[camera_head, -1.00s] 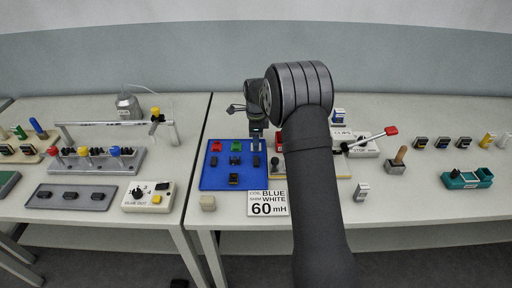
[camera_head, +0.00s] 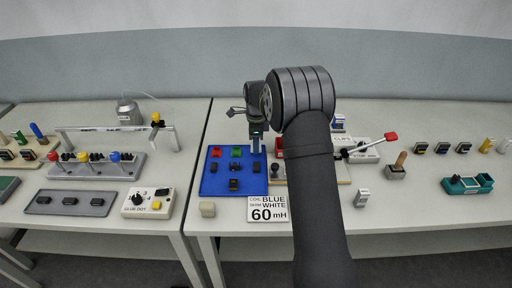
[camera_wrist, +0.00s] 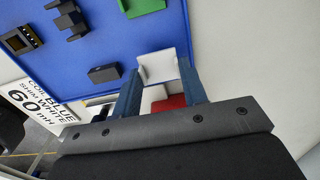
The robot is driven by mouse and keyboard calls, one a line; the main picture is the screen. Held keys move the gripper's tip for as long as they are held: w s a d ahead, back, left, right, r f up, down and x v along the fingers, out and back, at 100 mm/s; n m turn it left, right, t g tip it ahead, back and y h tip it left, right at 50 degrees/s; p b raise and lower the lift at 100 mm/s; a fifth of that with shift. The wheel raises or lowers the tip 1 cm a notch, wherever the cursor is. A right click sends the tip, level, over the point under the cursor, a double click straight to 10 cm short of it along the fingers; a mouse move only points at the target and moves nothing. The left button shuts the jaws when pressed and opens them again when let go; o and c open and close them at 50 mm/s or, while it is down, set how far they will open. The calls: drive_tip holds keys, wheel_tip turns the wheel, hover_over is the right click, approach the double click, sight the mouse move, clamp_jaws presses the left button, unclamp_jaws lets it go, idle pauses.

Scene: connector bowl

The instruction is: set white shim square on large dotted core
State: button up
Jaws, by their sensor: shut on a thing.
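My gripper (camera_wrist: 161,74) is shut on a white shim square (camera_wrist: 162,66), held between the two blue fingertips. In the head view my gripper (camera_head: 257,146) is at the back right corner of the blue tray (camera_head: 208,184). Several dark cores are on the tray: a pronged one in the middle (camera_head: 235,168), others to its left (camera_head: 213,168) and right (camera_head: 257,168), and one in front (camera_head: 234,184). The wrist view shows a pronged dark core (camera_wrist: 70,20) and a small dark block (camera_wrist: 103,73). I cannot make out dots on any core.
A red block (camera_head: 216,152) and a green block (camera_head: 236,152) sit at the tray's back. A sign (camera_head: 268,209) reads coil blue, shim white, 60 mH. Right of the tray stand a red-tipped lever (camera_head: 390,137) and a clips box. My arm hides part of the table there.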

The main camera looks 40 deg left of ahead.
wheel_tip(320, 180, up, 2)
drive_tip(key=d+r, duration=0.4)
drive_tip(key=d, duration=0.4)
drive_tip(key=d+r, duration=0.5)
drive_tip(key=d, duration=0.4)
drive_tip(key=shift+w, duration=0.4)
drive_tip(key=shift+f, duration=4.2)
drive_tip(key=shift+f, duration=0.1)
